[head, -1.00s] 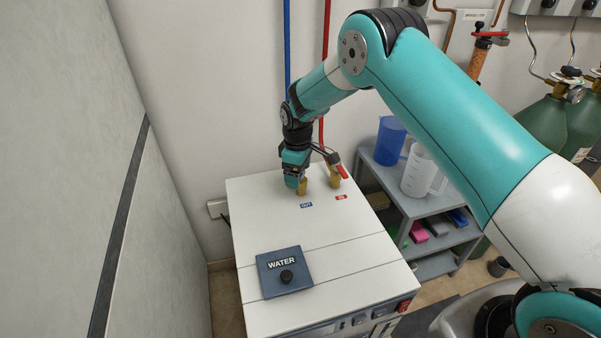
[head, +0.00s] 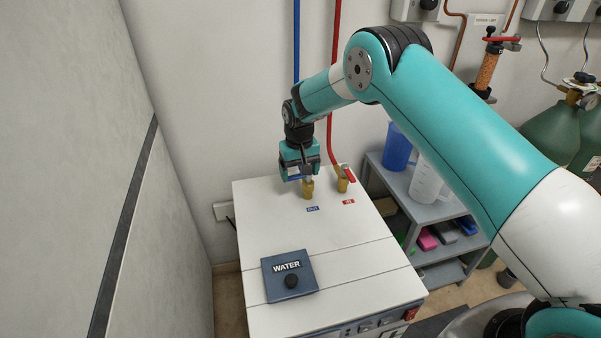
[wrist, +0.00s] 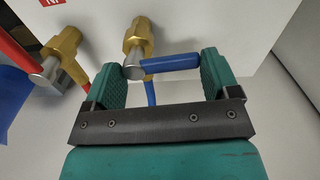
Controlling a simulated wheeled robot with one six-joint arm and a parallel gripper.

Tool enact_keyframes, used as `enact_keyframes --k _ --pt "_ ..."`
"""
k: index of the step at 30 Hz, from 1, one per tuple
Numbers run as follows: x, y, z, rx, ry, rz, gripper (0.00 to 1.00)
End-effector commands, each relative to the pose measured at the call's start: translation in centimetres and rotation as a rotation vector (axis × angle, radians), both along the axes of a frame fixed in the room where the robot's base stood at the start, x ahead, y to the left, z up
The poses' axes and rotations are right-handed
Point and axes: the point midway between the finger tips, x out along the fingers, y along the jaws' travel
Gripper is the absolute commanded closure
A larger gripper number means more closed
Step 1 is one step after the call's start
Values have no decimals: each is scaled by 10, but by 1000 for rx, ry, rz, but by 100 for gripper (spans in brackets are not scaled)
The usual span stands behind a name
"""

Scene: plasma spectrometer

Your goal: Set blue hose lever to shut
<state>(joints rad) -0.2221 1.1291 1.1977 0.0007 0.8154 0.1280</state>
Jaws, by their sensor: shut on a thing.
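The blue lever (wrist: 170,63) sits on the pivot of a brass valve (wrist: 138,38) on top of the white cabinet. In the wrist view it lies between the two teal fingers of my gripper (wrist: 160,78), one finger near the pivot and the other at the free end. My gripper is shut on it lengthwise. The lever points right, roughly crosswise to the blue hose (wrist: 150,92) leaving the valve. In the head view my gripper (head: 298,174) is over the brass valve (head: 308,188) and hides most of the lever.
A second brass valve (head: 342,184) with a red lever (head: 349,174) and red hose (head: 333,95) stands close on the right. A WATER box (head: 289,290) sits on the cabinet top (head: 255,220). A shelf (head: 395,182) with jugs stands right; the wall is behind.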

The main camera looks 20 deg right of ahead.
Motion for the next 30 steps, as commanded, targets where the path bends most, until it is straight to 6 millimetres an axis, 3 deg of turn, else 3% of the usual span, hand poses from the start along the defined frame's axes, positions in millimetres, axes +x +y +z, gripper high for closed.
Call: enact_keyframes --k 23,24,26,30 --pt "2 2 0 2 2 -106 42" --pt "2 2 0 2 2 -106 16" --pt "2 3 0 2 2 -106 3" --pt "2 2 0 1 1 -107 0"
